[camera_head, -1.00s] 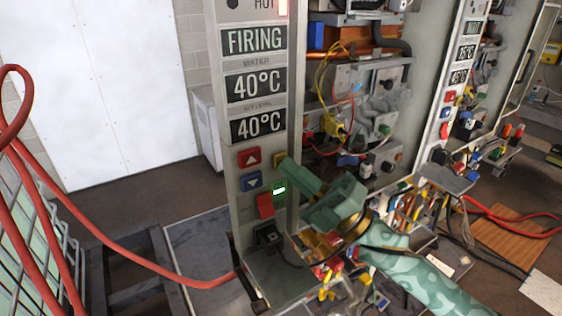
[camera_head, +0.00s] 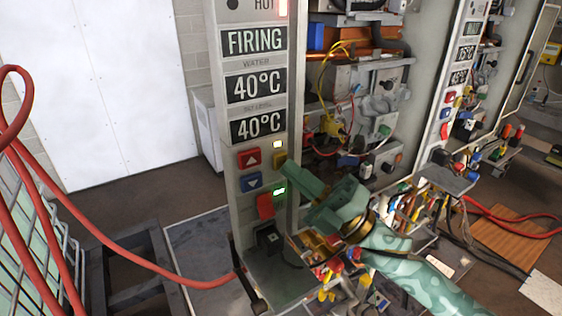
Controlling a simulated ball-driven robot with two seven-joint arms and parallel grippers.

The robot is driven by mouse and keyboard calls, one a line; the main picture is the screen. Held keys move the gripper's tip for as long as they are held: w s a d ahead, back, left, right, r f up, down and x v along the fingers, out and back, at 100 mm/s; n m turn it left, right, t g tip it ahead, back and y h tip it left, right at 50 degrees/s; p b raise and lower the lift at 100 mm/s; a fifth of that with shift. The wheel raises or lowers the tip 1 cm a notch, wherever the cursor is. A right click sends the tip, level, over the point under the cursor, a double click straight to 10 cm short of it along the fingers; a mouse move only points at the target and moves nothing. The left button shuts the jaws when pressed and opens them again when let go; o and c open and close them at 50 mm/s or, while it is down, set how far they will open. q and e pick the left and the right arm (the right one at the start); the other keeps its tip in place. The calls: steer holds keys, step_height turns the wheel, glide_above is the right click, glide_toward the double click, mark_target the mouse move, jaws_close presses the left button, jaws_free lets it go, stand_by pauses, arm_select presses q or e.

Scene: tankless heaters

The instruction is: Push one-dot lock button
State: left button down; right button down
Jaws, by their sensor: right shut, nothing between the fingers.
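The near heater's panel (camera_head: 230,175) stands upright at the centre-left. Its lower part has a red up-arrow button (camera_head: 249,158), a blue down-arrow button (camera_head: 252,181), a yellow button (camera_head: 277,160) and a lower red button (camera_head: 265,206). A small lamp (camera_head: 278,144) above the yellow button is lit pale yellow. A lamp (camera_head: 279,192) above the lower red button is lit green. I cannot make out dot marks on the buttons. My green right gripper (camera_head: 286,166) is shut and empty. Its tip is at the yellow button's right edge; I cannot tell if they touch. My left gripper is out of view.
The panel's displays (camera_head: 257,86) read FIRING, 40°C and 40°C. A second heater panel (camera_head: 455,90) stands at the right.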

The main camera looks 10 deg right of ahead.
steer(key=shift+s+d, duration=0.1)
steer(key=shift+s, duration=0.1)
steer(key=s, duration=0.2)
steer(key=s+d, duration=0.2)
steer(key=s, duration=0.1)
steer(key=shift+s, duration=0.3)
steer(key=shift+f, duration=0.1)
